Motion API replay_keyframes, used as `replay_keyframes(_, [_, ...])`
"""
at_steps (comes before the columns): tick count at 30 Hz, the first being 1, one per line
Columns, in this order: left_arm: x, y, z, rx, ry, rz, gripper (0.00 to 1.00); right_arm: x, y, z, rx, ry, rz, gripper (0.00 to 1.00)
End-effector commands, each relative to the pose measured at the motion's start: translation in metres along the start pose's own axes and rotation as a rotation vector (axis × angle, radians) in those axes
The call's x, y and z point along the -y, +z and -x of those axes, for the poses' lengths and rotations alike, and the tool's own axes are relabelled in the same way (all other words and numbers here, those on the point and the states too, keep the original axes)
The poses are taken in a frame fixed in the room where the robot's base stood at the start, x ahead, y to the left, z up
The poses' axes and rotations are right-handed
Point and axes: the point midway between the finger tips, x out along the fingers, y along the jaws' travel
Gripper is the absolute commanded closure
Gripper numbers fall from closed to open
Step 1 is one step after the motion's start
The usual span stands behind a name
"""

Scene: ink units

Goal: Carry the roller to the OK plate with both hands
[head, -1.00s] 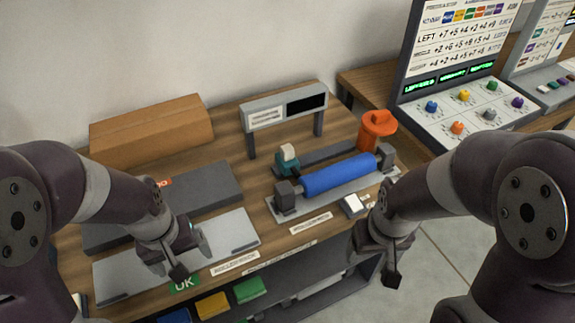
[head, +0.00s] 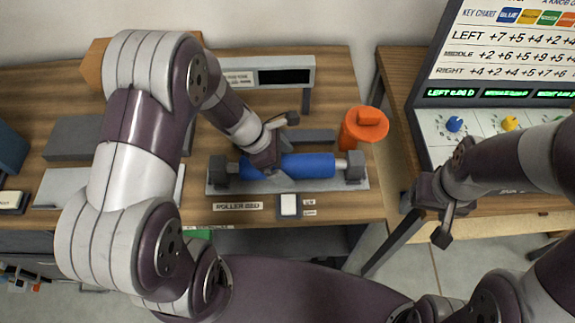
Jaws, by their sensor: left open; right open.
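The blue roller (head: 308,166) lies level in its grey roller bed (head: 345,186), between two dark end blocks. My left gripper (head: 282,150) is open over the left part of the roller and hides some of it. I cannot tell whether it touches the roller. My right gripper (head: 444,220) is open and empty, to the right of the bed and beyond the table's right edge. The grey plate (head: 50,193) at the left is partly behind my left arm. Its OK label is not visible now.
An orange container (head: 364,128) stands behind the bed's right end. A grey display stand (head: 300,72) is at the back. A small white-topped block (head: 289,205) sits in front of the bed. A control console (head: 480,110) stands on the right table. A floor gap separates the tables.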

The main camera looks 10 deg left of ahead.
Motion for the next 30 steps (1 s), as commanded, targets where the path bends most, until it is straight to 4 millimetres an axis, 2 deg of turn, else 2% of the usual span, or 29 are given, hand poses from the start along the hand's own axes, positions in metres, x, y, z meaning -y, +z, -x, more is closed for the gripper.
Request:
replay_keyframes(6, [0.000, 0.000, -0.002, 0.000, 0.001, 0.000, 0.06, 0.000, 0.000, 0.000, 0.000, 0.000, 0.000, 0.26])
replay_keyframes(8, [0.000, 0.000, -0.002, 0.000, 0.000, 0.000, 0.23, 0.000, 0.000, 0.000, 0.000, 0.000, 0.000, 0.26])
replay_keyframes(9, [0.000, 0.000, -0.002, 0.000, 0.000, 0.000, 0.36, 0.000, 0.000, 0.000, 0.000, 0.000, 0.000, 0.26])
replay_keyframes(15, [0.000, 0.000, -0.002, 0.000, 0.000, 0.000, 1.00, 0.000, 0.000, 0.000, 0.000, 0.000, 0.000, 0.26])
replay_keyframes(24, [-0.001, 0.002, 0.001, 0.001, 0.003, -0.002, 1.00, 0.000, 0.000, 0.001, 0.000, 0.000, 0.000, 0.26])
replay_keyframes(30, [-0.001, 0.010, 0.015, 0.002, 0.003, -0.003, 1.00, 0.000, -0.001, 0.004, 0.000, 0.000, 0.000, 0.26])
